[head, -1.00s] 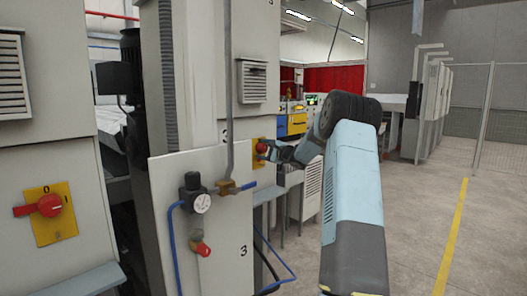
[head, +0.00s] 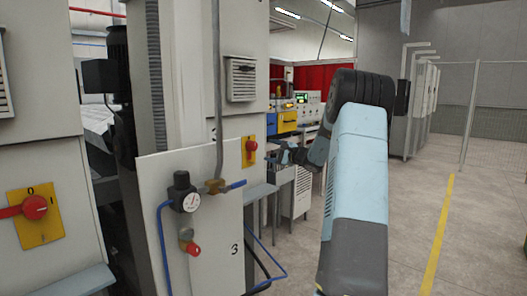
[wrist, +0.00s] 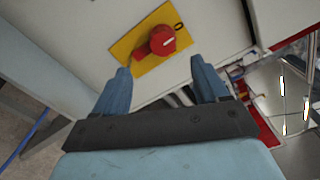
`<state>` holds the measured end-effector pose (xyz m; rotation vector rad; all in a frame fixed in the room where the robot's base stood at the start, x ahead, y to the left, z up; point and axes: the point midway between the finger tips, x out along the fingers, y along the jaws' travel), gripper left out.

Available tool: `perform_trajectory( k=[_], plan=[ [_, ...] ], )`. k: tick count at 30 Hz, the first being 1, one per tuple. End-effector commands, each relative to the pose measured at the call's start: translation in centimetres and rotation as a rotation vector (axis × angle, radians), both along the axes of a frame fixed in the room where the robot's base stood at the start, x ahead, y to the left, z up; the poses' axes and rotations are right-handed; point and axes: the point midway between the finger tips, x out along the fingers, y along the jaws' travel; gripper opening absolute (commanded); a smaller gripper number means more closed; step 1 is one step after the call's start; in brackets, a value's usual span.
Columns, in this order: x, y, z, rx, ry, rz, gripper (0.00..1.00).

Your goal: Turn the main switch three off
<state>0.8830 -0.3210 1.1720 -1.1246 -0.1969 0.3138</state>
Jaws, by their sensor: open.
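The switch is a red rotary knob (head: 250,146) on a yellow plate (head: 245,161), on the grey cabinet beyond the panel. In the wrist view the red knob (wrist: 161,40) is close, on its yellow plate (wrist: 125,48) with a 0 at the upper right end. Its handle lies roughly along the plate's length, away from the 0. My gripper (head: 277,156) is right of the switch in the head view, apart from it. In the wrist view my gripper's blue fingers (wrist: 163,86) are spread and empty, with the knob beyond them.
A second red switch (head: 35,207) sits on the left cabinet. A panel marked 3 (head: 205,240) carries a gauge (head: 189,203), a valve and blue hoses, nearer than the switch. Grey ledges stand below and beside the switch. Open floor (head: 400,225) lies to the right.

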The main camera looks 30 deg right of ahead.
Motion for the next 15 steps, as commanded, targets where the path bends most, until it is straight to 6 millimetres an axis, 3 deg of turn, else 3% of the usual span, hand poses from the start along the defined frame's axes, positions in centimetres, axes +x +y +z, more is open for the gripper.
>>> perform_trajectory(
  k=[6, 15],
  plan=[
    [-2.1, -0.7, 0.0, 0.001, 0.000, 0.000, 0.73],
    [-2.5, -0.9, 0.0, 0.001, 0.000, 0.001, 0.73]
  ],
)
